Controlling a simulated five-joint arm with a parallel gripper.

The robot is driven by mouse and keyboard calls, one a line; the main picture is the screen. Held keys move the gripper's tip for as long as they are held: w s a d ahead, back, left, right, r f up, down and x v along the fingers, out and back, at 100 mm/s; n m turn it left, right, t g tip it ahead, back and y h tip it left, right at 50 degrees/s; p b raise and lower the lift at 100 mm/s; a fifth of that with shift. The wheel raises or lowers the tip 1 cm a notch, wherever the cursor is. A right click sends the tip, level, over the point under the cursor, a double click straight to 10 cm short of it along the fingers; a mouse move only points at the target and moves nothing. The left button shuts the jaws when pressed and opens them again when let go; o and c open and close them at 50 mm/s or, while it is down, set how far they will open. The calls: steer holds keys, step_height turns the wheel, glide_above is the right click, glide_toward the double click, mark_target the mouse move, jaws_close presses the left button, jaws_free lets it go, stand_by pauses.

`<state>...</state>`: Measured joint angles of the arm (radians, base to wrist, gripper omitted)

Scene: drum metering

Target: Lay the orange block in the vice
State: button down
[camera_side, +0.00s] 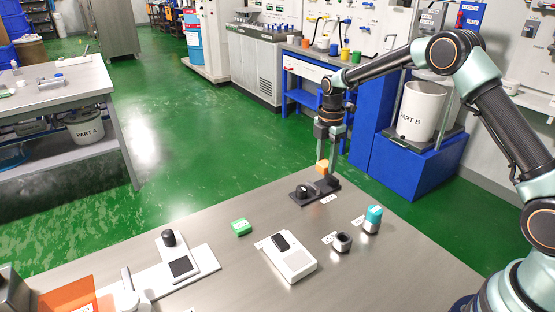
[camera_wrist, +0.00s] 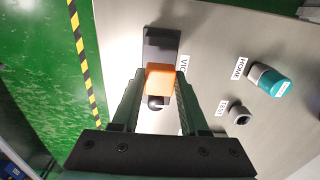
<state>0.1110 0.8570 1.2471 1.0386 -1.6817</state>
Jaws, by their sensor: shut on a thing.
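The orange block (camera_side: 322,167) is held between the fingers of my gripper (camera_side: 327,158), which points down at the table's far edge. The block shows as an orange face in the wrist view (camera_wrist: 160,79), between my two fingertips (camera_wrist: 159,85). The vice (camera_side: 327,187) is a low dark base with a round black part at its left end. In the wrist view the vice (camera_wrist: 161,42) extends beyond the block, and the block covers its middle. The block appears over or just above the vice; I cannot tell whether they touch.
A teal-capped cylinder (camera_side: 373,219) and a small dark round fixture (camera_side: 342,242) stand to the right of the vice. Bare table (camera_side: 215,225) lies left of the green block.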

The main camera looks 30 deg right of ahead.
mark_target(323, 186)
steer(key=shift+f, duration=2.7)
steer(key=shift+f, duration=0.15)
steer(key=shift+c, duration=2.1)
jaws_free()
